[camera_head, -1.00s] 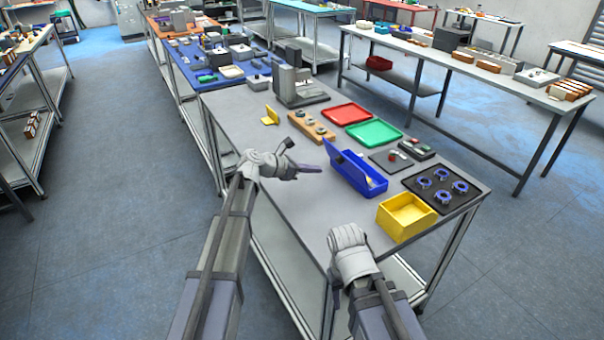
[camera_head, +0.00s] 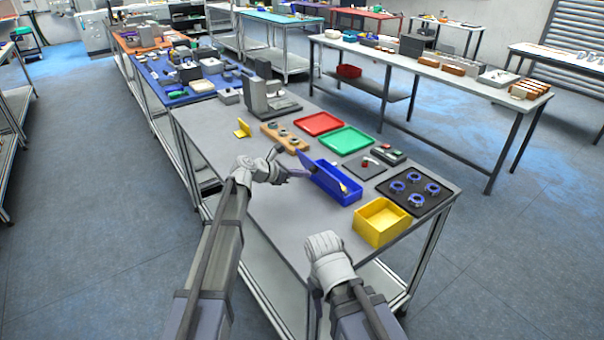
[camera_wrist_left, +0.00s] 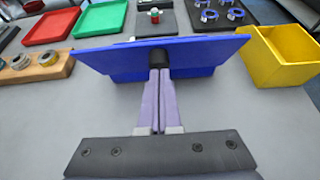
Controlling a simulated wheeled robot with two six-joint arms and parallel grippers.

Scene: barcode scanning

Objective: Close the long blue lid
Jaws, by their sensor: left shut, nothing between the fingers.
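The long blue box (camera_head: 337,187) stands on the grey workbench with its long blue lid (camera_head: 305,161) raised and tilted. The lid also fills the upper middle of the left wrist view (camera_wrist_left: 205,54), with part of the box (camera_wrist_left: 125,75) below it. My left gripper (camera_head: 303,174) is shut and empty, its tips at the lid's outer face. The wrist view shows these tips (camera_wrist_left: 160,72) overlapping the lid; I cannot tell whether they touch. My right gripper (camera_head: 325,248) hangs over the bench's near edge, its fingers hidden.
A yellow bin (camera_head: 382,222) stands right of the blue box. A black tray with blue rings (camera_head: 414,190), a green tray (camera_head: 346,141) and a red tray (camera_head: 318,124) lie around it. A wooden block with rings (camera_head: 285,138) is behind the left gripper. The near bench surface is clear.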

